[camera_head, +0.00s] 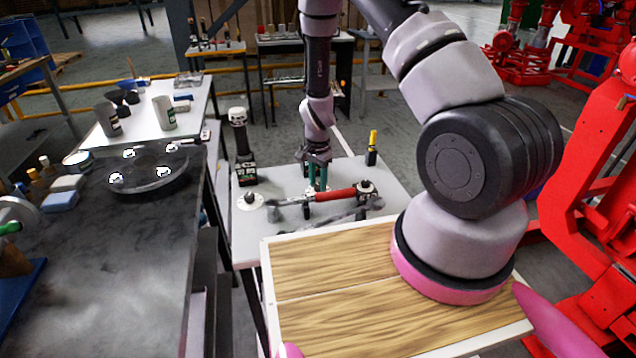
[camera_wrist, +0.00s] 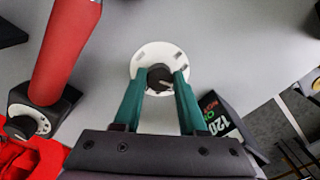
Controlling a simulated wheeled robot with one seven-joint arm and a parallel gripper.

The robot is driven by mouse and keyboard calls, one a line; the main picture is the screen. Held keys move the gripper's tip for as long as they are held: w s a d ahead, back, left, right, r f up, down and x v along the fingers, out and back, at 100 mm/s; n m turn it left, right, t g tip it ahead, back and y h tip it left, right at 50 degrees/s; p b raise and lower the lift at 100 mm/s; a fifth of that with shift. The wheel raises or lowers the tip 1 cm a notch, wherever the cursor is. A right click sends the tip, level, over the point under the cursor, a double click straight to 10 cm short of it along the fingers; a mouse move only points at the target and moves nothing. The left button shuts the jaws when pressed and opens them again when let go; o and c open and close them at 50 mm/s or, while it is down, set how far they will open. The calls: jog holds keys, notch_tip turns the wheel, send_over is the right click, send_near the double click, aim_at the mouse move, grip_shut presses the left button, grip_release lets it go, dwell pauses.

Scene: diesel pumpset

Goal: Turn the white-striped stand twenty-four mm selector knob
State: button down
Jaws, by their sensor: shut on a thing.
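The selector knob (camera_wrist: 158,73) is small and black, with a pale mark, on a round white plate (camera_wrist: 142,55) in the wrist view. My gripper (camera_wrist: 162,86) has its two green fingers on either side of it, closed on it. The head view also shows my gripper (camera_head: 317,188), pointing down behind a red handle (camera_head: 335,194) on the pale table. The handle and my fingers hide this knob there. The red handle (camera_wrist: 66,45) runs beside my fingers in the wrist view. The finger tips partly cover the plate's edge.
A black stand with another knob (camera_wrist: 20,126) is at the handle's end. A black block with "120" lettering (camera_wrist: 228,120) stands close to my right-hand finger in the wrist view. Another white disc with a dark knob (camera_head: 250,201) sits left on the table. A wooden-topped surface (camera_head: 340,310) is nearer.

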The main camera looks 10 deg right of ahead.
aim_at(319, 185)
jog(key=shift+n, duration=0.3)
jog(key=n, duration=1.3)
jog(key=shift+d, duration=0.1)
dwell(0.4)
jog(key=shift+c, duration=2.3)
grip_release()
notch_tip(319, 185, up, 11)
jog(key=shift+f, duration=0.1)
